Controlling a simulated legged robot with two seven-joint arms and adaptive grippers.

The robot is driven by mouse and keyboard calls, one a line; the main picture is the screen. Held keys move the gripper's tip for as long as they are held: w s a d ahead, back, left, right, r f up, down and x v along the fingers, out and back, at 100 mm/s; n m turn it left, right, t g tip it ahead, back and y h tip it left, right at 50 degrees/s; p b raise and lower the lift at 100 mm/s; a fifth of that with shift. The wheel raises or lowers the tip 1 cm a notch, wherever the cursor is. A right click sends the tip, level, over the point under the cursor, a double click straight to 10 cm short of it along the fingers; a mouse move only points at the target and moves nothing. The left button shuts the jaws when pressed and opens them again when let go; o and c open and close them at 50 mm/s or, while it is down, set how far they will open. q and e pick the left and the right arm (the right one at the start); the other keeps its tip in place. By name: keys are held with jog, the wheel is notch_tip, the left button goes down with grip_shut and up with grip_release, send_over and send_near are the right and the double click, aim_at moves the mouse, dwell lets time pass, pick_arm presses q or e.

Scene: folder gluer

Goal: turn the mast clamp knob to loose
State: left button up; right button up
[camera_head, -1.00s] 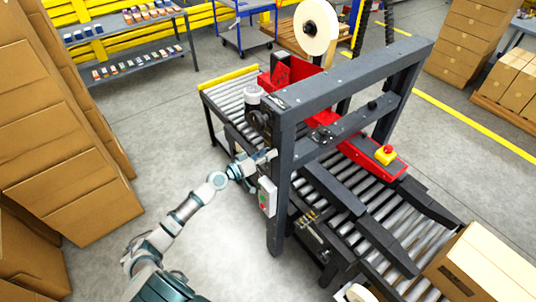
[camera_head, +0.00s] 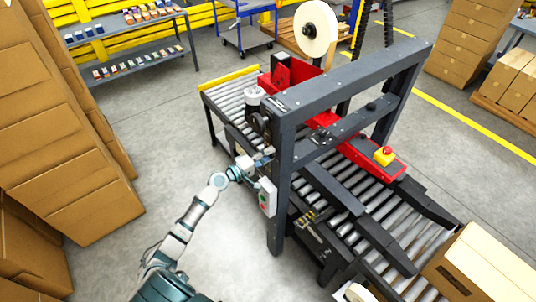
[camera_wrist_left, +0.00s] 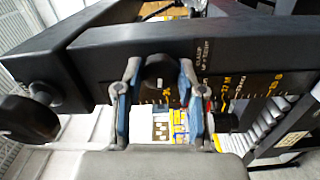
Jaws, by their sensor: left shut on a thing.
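The mast clamp knob (camera_wrist_left: 160,72) is a round black knob on the dark beam of the machine. In the left wrist view it sits between my two blue-grey fingertips, with small printed lettering on the beam to its right. My left gripper (camera_wrist_left: 159,80) is shut on this knob. In the head view my left gripper (camera_head: 263,158) is at the near side of the dark post, just above the switch box; the knob is too small and covered there to make out. My right gripper is not in view.
A switch box (camera_head: 267,197) with red and green buttons is just below my gripper. A second black knob (camera_wrist_left: 28,119) stands at the left of the wrist view. The roller conveyor (camera_head: 231,98) runs behind the post. Stacked cartons (camera_head: 70,130) stand left; the floor between is clear.

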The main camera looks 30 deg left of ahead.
pick_arm(q)
jog(key=shift+a+n, duration=0.1)
jog(key=shift+n, duration=0.5)
jog(key=shift+f, duration=0.1)
jog(key=o, duration=1)
jog(key=shift+o, duration=0.6)
jog(key=shift+a, duration=0.2)
jog(key=shift+f, duration=0.1)
jog(key=v, duration=1.2)
jog(key=shift+w+f, duration=0.1)
